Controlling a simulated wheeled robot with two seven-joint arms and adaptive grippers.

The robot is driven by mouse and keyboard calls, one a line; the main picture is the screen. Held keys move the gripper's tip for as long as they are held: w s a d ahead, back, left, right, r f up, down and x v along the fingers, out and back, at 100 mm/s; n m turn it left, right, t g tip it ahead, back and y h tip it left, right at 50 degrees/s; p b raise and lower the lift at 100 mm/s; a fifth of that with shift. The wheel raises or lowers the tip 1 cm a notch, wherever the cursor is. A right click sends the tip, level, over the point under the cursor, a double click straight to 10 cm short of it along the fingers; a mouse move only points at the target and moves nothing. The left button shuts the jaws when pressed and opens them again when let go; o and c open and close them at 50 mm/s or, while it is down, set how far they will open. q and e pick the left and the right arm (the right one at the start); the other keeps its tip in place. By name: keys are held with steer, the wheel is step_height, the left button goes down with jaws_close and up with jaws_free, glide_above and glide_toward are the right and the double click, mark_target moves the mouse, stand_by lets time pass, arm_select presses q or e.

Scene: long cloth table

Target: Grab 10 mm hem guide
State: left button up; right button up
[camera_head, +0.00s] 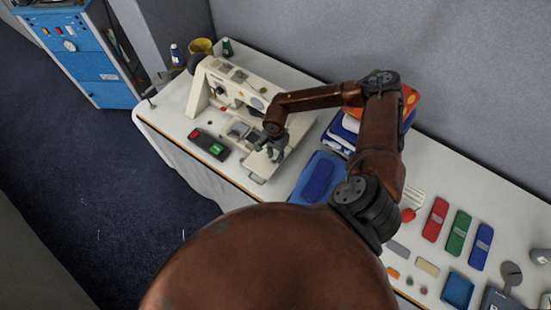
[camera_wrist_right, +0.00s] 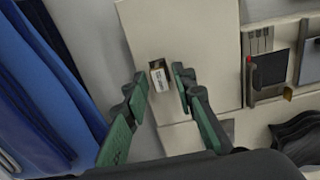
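A small whitish block with dark printing (camera_wrist_right: 158,77), apparently the 10 mm hem guide, shows in the right wrist view. Its print is too small to read. It sits at a dark slot in a cream plate (camera_wrist_right: 150,30) of the sewing machine (camera_head: 236,88). My right gripper (camera_head: 271,152) is over the right end of the machine's bed in the head view. In the right wrist view its green fingers (camera_wrist_right: 160,90) are apart, one on each side of the block, with a gap on both sides. The gripper hides the block in the head view. My left gripper is not in view.
A blue tray (camera_head: 305,192) lies right of the machine and close to my right arm. A black device with red and green buttons (camera_head: 208,144) stands at the machine's front. Red (camera_head: 436,219), green and blue cases lie farther right. A wall runs behind the table.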

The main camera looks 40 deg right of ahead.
jaws_close()
steer(key=shift+r, duration=0.1)
stand_by(0.5)
